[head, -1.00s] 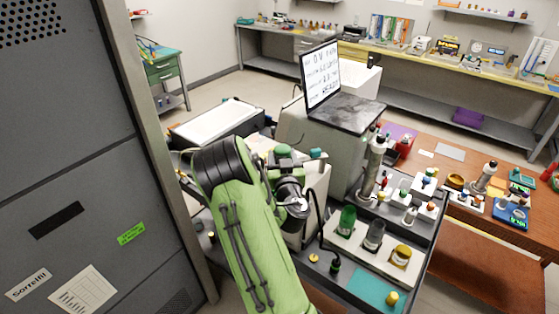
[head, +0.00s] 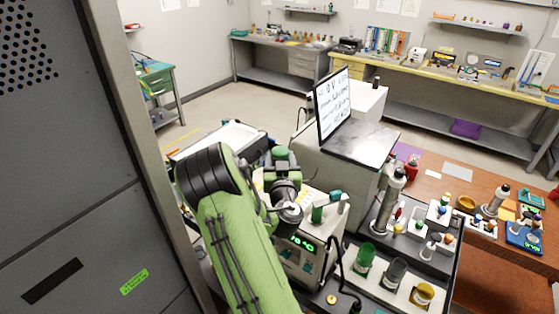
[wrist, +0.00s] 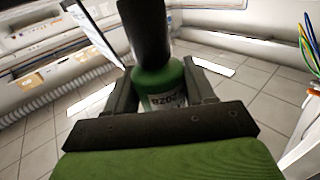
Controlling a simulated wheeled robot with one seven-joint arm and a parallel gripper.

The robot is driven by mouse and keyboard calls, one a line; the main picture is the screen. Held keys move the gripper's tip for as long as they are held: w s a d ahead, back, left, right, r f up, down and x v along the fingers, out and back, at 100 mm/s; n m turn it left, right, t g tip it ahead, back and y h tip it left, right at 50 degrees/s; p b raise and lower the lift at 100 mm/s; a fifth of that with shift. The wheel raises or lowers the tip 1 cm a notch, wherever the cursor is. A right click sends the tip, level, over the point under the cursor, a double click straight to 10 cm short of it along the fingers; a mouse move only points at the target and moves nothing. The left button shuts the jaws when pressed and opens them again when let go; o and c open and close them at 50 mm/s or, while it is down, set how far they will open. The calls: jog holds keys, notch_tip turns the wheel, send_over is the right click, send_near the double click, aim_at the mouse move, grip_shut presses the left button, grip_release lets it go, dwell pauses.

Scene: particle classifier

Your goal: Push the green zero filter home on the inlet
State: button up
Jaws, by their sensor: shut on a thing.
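My gripper (wrist: 162,92) is shut on a green cylinder (wrist: 160,82), which I take for the green zero filter; a white label with dark print shows between the fingers. A black cylindrical part (wrist: 145,30) meets its far end in the wrist view; I cannot tell whether this is the filter's own end or the inlet. In the head view my gripper (head: 291,213) is over the instrument (head: 300,262) with the green digit display. A small green piece (head: 318,213) shows just right of my gripper. The seating of the filter on the inlet cannot be made out.
A tray to the right holds a green cup (head: 365,256), a grey one (head: 393,272) and a yellow one (head: 423,293). A metal-topped cabinet with a screen (head: 332,103) stands behind. A tall grey cabinet (head: 70,180) is close on the left.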

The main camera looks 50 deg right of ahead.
jog(key=shift+f+b, duration=2.65)
jog(key=shift+f, duration=0.3)
jog(key=shift+s+f+b, duration=0.1)
jog(key=shift+f+b, duration=1.6)
jog(key=shift+f, duration=0.1)
jog(key=o, duration=1.2)
jog(key=shift+r, duration=0.1)
jog(key=shift+c, duration=0.2)
